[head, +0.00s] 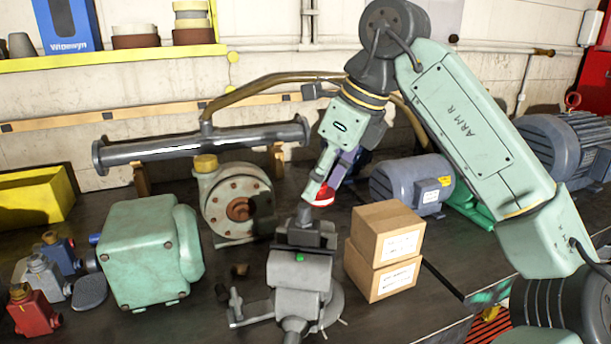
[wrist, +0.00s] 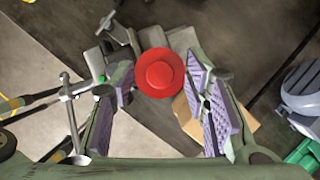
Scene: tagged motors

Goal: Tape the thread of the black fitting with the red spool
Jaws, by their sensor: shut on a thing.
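The red spool (head: 319,194) is in my gripper (head: 325,184), which points down over the vise. In the wrist view the red spool (wrist: 161,73) shows as a round red disc between the purple finger pads of my gripper (wrist: 163,95). A dark fitting (head: 304,214) stands upright in the jaws of the grey vise (head: 300,268). The spool is just above and to the right of the fitting's top in the head view; I cannot tell whether they touch. In the wrist view the fitting is not clearly visible, and the spool covers part of the vise area.
Two stacked cardboard boxes (head: 384,248) stand close to the right of the vise. A green motor housing (head: 143,255) and a flanged pump (head: 237,205) stand to the left. Small dark pieces (head: 239,270) lie left of the vise. A blue-grey motor (head: 408,184) is behind the boxes.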

